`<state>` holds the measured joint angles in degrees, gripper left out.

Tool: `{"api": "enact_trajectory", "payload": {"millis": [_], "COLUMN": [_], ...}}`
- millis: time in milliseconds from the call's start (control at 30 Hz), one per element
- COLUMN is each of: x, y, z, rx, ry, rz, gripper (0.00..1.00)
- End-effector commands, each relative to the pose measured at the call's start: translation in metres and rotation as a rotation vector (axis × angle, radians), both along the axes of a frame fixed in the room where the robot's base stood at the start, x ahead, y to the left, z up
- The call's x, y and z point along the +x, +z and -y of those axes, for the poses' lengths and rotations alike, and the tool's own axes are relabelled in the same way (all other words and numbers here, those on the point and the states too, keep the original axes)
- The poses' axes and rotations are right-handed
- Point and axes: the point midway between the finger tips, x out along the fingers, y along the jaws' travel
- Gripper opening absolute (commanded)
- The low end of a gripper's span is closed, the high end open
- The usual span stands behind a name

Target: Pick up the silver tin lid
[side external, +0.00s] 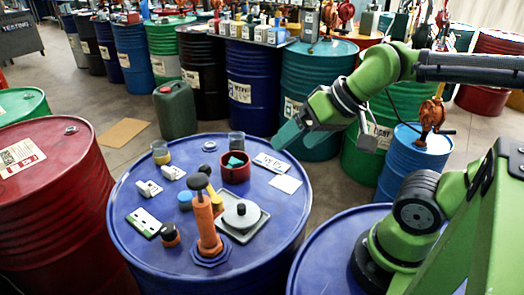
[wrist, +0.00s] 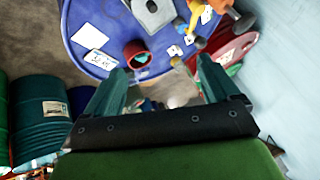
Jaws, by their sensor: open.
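A silver round lid with a dark knob (side external: 241,213) sits on a square grey tray (side external: 225,232) on the blue drum top, in the side view. A smaller flat silver disc (side external: 209,146) lies near the back of the same drum top; I cannot tell for certain which is the tin lid. In the wrist view, the tray (wrist: 168,20) shows partly, cut by the top edge. My gripper (side external: 296,141) is open and empty, held above and beyond the drum's back right edge, apart from both. Its two teal fingers are spread in the wrist view (wrist: 150,74).
On the blue drum top (side external: 150,262) stand an orange hand pump (side external: 206,228), a red cup (side external: 235,172) with teal contents, clear jars (side external: 236,141), white cards (side external: 285,184) and small white pieces. A red drum (side external: 50,215) is at left.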

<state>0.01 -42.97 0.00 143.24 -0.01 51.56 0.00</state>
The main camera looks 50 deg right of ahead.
Motion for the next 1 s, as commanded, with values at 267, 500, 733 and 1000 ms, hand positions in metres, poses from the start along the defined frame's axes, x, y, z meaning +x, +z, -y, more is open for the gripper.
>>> {"api": "enact_trajectory", "payload": {"millis": [267, 500, 733, 1000], "x": [0.000, 0.000, 0.002, 0.037], "y": [0.000, 0.000, -0.005, -0.033], "z": [0.000, 0.000, 0.000, 0.002], "rx": [0.000, 0.000, 0.001, -0.063], "ry": [0.000, 0.000, 0.001, 0.208], "rz": [0.000, 0.000, -0.025, -0.181], "gripper": [0.73, 0.54, 0.54, 0.54]}}
